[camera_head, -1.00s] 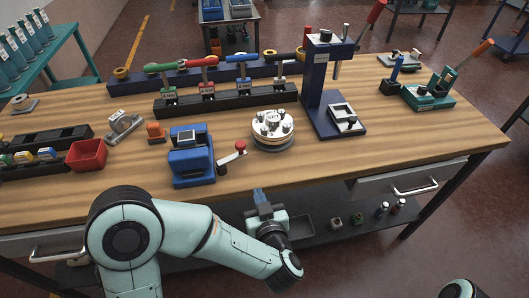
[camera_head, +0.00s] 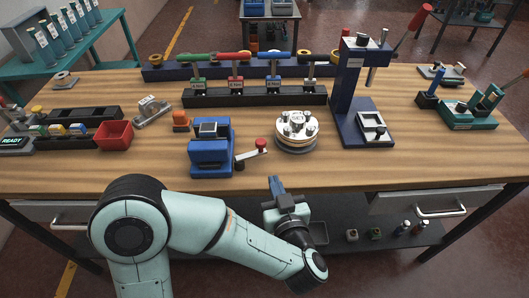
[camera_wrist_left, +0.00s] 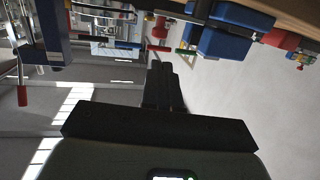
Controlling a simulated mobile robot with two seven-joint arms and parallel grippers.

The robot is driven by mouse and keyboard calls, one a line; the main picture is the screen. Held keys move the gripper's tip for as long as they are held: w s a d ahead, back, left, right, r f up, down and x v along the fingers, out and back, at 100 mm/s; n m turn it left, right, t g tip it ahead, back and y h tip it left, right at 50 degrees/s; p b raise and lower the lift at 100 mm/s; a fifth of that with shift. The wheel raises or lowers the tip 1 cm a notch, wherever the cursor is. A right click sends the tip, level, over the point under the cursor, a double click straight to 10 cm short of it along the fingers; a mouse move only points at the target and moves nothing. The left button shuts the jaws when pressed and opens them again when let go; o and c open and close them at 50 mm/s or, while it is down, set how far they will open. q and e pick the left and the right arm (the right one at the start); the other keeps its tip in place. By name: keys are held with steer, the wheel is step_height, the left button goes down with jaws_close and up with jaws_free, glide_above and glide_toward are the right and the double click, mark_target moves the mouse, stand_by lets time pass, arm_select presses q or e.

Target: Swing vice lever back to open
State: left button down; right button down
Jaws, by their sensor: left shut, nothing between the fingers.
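The blue vice (camera_head: 211,157) stands near the front edge of the bench. Its lever (camera_head: 250,154) sticks out to the right from its lower side and ends in a red knob (camera_head: 262,143). My left gripper (camera_head: 275,184) is at the front edge of the bench, below and slightly right of the knob, apart from it. Its fingers are together and empty; they also show closed in the left wrist view (camera_wrist_left: 163,85). A blue body, apparently the vice (camera_wrist_left: 228,28), shows at the top of that view. My right gripper is not in view.
A round metal fixture (camera_head: 297,131) stands right of the lever, close to the knob. A blue press (camera_head: 350,100) stands farther right. A red bin (camera_head: 113,135) is left of the vice. The bench front right of the fixture is clear.

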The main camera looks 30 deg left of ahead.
mark_target(265, 143)
arm_select(q)
steer(key=p+x, duration=0.1)
steer(key=x, duration=1.1)
steer(key=shift+w+n+g+y, duration=0.35)
steer(key=shift+n+g+y, duration=0.25)
steer(key=shift+w+a+g, duration=0.1)
steer(key=shift+g, duration=0.2)
steer(key=shift+w+a+p, duration=0.3)
steer(key=shift+w+a, duration=0.05)
steer(key=shift+w, duration=0.2)
steer(key=shift+w+a+p, duration=0.25)
steer(key=shift+w+a, duration=0.05)
steer(key=shift+w, duration=0.25)
steer(key=shift+w+a, duration=0.1)
steer(key=shift+a, duration=0.05)
